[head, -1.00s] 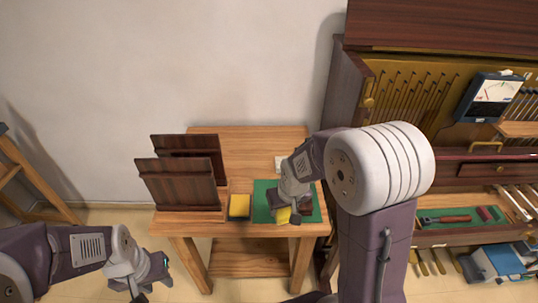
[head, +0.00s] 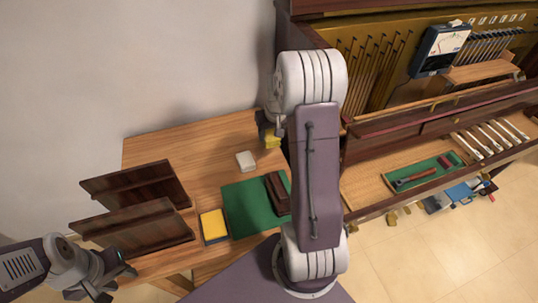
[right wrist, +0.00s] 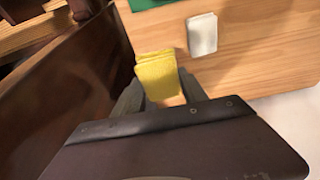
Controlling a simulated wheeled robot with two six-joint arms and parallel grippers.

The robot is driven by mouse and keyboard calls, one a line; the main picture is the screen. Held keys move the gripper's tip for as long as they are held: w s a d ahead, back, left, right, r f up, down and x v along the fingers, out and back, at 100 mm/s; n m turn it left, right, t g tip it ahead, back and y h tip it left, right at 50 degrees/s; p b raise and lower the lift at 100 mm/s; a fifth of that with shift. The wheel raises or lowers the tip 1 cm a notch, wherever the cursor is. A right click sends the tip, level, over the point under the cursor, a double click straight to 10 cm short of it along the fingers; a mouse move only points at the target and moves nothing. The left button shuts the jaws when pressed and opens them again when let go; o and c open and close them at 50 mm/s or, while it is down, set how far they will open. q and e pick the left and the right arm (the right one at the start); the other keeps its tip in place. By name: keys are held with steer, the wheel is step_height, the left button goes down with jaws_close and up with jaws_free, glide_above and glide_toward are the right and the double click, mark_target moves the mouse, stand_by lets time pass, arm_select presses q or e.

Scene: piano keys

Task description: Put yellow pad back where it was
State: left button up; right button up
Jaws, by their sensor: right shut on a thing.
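The yellow pad (right wrist: 157,75) is between the fingers of my right gripper (right wrist: 158,92) in the right wrist view, and the gripper is shut on it. In the head view the pad (head: 271,140) shows as a small yellow patch at the table's back right, beside the piano; my right arm hides most of the gripper there. Whether the pad touches the table is unclear. A second yellow piece (head: 213,224) lies on a dark base near the table's front edge. My left gripper (head: 115,281) is open and empty at lower left.
A green mat (head: 240,207) with a dark wooden block (head: 277,192) lies on the wooden table (head: 195,150). A white block (head: 245,160) lies behind the mat. Dark boards (head: 135,190) stand at the left. The open piano (head: 430,120) is at the right. The table's back is clear.

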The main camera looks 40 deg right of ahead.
step_height(320, 180, down, 6)
steer(key=shift+s+a+r+b, duration=0.1)
steer(key=shift+r+b, duration=0.15)
steer(key=shift+b, duration=0.15)
steer(key=shift+f, duration=0.35)
step_height(320, 180, down, 3)
steer(key=shift+f+b, duration=0.2)
steer(key=shift+b, duration=0.25)
steer(key=shift+f, duration=0.3)
steer(key=o, duration=1.3)
